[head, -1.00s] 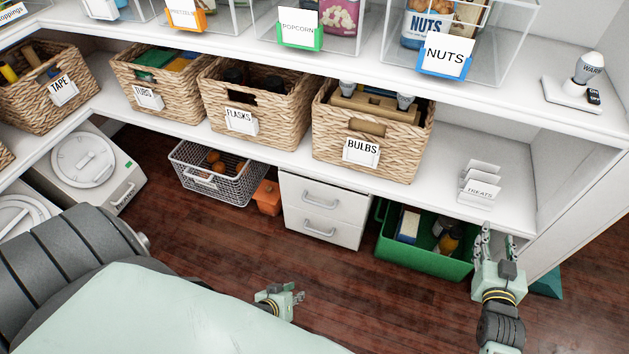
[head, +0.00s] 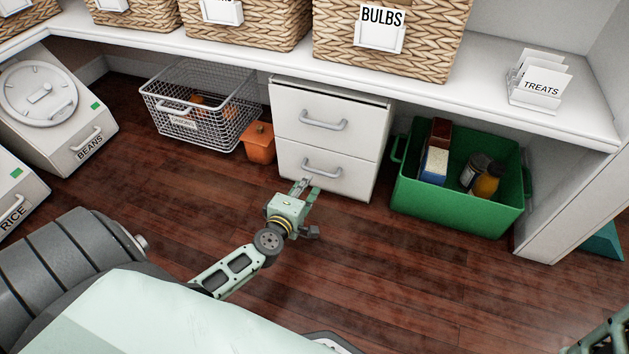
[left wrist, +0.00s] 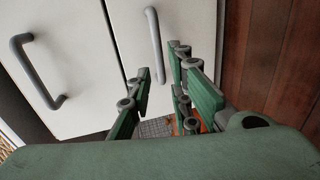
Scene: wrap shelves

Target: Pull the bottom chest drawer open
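The white chest has two drawers under the shelf. Its bottom drawer (head: 345,178) is shut, with a grey bar handle (head: 322,170) across its front. The top drawer (head: 310,108) above it is also shut. My left gripper (head: 304,190) is just in front of the bottom drawer, low and near its handle. In the left wrist view its fingers (left wrist: 165,95) are spread apart and empty, with the bottom handle (left wrist: 155,45) just beyond them, apart from them. The top handle (left wrist: 38,72) shows at the left there. Only part of my right arm shows at the head view's lower right corner.
An orange pot (head: 259,143) and a wire basket (head: 200,112) stand left of the chest. A green bin (head: 450,208) with items stands to its right. The wooden floor before the chest is clear.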

